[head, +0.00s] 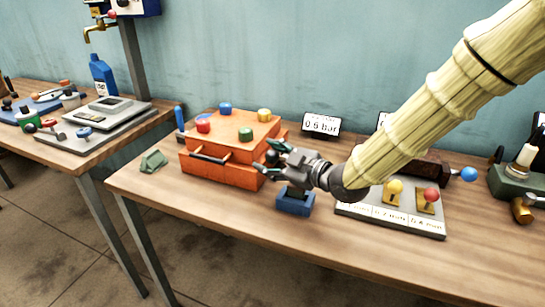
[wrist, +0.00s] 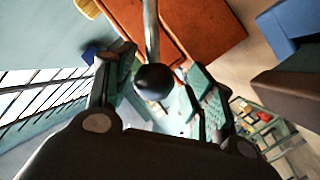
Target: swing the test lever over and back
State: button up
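A lever (wrist: 151,30) shows in the wrist view as a bright metal rod ending in a dark ball knob (wrist: 153,80). The rod comes in from the top of the picture, and its base is out of view there. My gripper (head: 273,162) is at the right side of the orange box, above a small blue block, in the head view. In the wrist view its green-padded fingers (wrist: 163,88) are apart, with the knob appearing between them and gaps showing on both sides. I cannot tell whether the knob touches a finger. In the head view I cannot make out the lever.
The orange box (head: 225,172) with coloured knobs stands to the left of my gripper. The blue block (head: 294,203) is just below it. A grey panel (head: 390,222) with yellow and red knobs lies to the right. A "0.6 bar" display (head: 321,125) stands behind. The table front is clear.

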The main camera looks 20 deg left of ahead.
jog(key=shift+d+r, duration=0.1)
jog(key=shift+d, duration=0.1)
jog(key=shift+s+d, duration=0.1)
jog(key=shift+d, duration=0.15)
jog(key=v, duration=1.1)
jog(key=shift+s+d, duration=0.1)
